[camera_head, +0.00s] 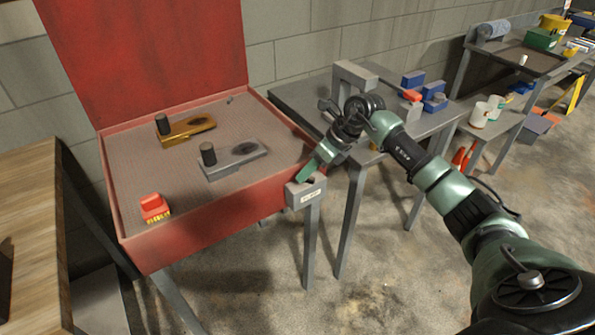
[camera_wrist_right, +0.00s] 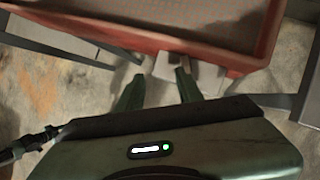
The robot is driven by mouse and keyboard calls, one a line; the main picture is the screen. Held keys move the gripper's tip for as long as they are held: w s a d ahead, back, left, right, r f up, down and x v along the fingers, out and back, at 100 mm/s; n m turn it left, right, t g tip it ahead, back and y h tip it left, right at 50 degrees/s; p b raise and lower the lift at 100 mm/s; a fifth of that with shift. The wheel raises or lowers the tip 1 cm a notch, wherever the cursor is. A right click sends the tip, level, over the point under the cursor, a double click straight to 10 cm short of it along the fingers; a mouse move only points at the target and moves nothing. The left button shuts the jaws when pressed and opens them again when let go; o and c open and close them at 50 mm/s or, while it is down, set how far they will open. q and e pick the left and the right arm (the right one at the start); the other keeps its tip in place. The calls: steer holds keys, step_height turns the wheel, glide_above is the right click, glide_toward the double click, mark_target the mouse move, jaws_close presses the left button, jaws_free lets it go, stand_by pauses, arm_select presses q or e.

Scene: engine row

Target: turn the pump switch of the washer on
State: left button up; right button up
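The washer (camera_head: 200,235) is a red basin on legs with its red lid (camera_head: 150,50) raised. A small grey switch box (camera_head: 304,195) with a pale label is fixed at its front right corner. A dark spot on the box top may be the pump switch; its setting cannot be told. My right gripper (camera_head: 308,171) is just above and beside the box. In the right wrist view its two green fingers (camera_wrist_right: 160,90) are apart with nothing held, and the light grey box (camera_wrist_right: 208,78) lies beyond them, partly behind the right finger. My left gripper is not in view.
Inside the washer lie a gold part (camera_head: 188,131), a grey part (camera_head: 232,160) and a small red box (camera_head: 155,207). A grey table (camera_head: 300,97) with blue and red items stands behind my right arm. A wooden bench (camera_head: 30,220) is at left.

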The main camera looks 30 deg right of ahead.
mark_target(310, 177)
steer(key=d+r+h, duration=0.2)
steer(key=d, duration=0.1)
steer(key=shift+n, duration=0.3)
steer(key=x, duration=0.2)
steer(key=p+x, duration=0.1)
steer(key=x, duration=0.3)
steer(key=shift+w+d, duration=0.1)
steer(key=shift+d, duration=0.15)
steer(key=shift+w+a+f+p, duration=0.2)
steer(key=shift+f+p, duration=0.1)
steer(key=shift+f, duration=0.25)
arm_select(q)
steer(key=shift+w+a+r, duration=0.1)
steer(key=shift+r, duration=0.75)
arm_select(e)
steer(key=shift+d, duration=0.1)
jaws_close()
